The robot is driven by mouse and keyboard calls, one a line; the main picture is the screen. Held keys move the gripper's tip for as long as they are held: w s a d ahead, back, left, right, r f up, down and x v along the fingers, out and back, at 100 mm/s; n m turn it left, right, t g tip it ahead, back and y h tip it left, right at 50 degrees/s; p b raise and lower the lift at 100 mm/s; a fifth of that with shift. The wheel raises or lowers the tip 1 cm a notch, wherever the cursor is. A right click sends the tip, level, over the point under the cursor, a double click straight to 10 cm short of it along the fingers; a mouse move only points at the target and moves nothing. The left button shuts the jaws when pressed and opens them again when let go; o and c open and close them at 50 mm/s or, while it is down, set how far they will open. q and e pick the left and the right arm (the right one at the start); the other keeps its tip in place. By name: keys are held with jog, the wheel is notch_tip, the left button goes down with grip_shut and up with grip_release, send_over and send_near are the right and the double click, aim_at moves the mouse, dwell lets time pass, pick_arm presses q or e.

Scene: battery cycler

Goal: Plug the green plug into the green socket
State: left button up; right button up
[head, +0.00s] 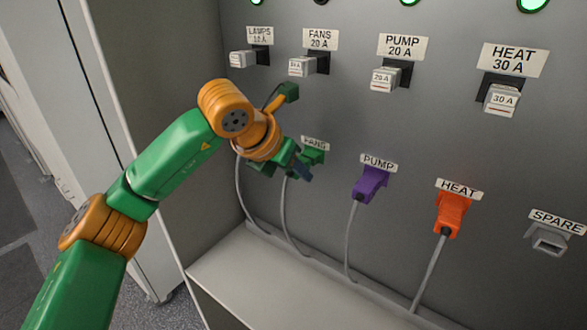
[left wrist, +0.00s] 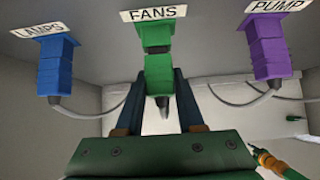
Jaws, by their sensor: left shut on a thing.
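The green socket (head: 314,156) is on the grey panel under the FANS label, and it also shows in the left wrist view (left wrist: 154,33). The green plug (left wrist: 158,75) is just below it and in line with it. A dark band lies between the two green parts; I cannot tell how deep the plug sits. My left gripper (head: 298,170) is shut on the plug, one dark blue finger on each side. In the head view the gripper largely hides the plug.
A blue plug (left wrist: 55,70) under LAMPS and a purple plug (head: 369,184) under PUMP flank the green one. An orange plug (head: 449,214) is under HEAT. The SPARE socket (head: 550,240) is empty. Grey cables hang towards the ledge (head: 240,275). Breakers line the panel above.

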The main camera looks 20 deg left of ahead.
pick_arm(q)
jog(key=shift+w+d+p, duration=0.15)
jog(key=shift+w+p, duration=0.2)
jog(key=shift+w, duration=0.1)
jog(key=o, duration=1.1)
jog(key=shift+c, duration=0.2)
jog(key=shift+s, duration=0.1)
